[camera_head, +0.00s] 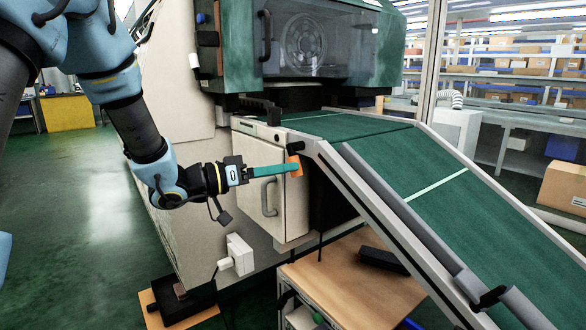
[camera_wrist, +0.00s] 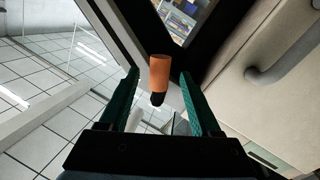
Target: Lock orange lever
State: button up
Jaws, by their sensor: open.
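The orange lever (camera_head: 295,165) is on the side of the green conveyor, just under its upper metal rail. In the wrist view the orange lever (camera_wrist: 160,72) has a black end and shows between the two green fingers, near their tips. My gripper (camera_head: 292,169) reaches in from the left with its tips at the lever. In the wrist view my gripper (camera_wrist: 160,80) is open, one finger on each side of the lever. I cannot tell whether either finger touches it.
A cream cabinet door with a grey handle (camera_head: 267,196) is close below and behind the fingers. The sloping conveyor (camera_head: 435,185) runs down to the right. A wooden-topped bench (camera_head: 345,285) stands below. The green floor at left (camera_head: 90,190) is clear.

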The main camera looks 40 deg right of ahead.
aim_at(297, 158)
jog(key=shift+x, duration=1.9)
jog(key=shift+a, duration=0.1)
grip_shut()
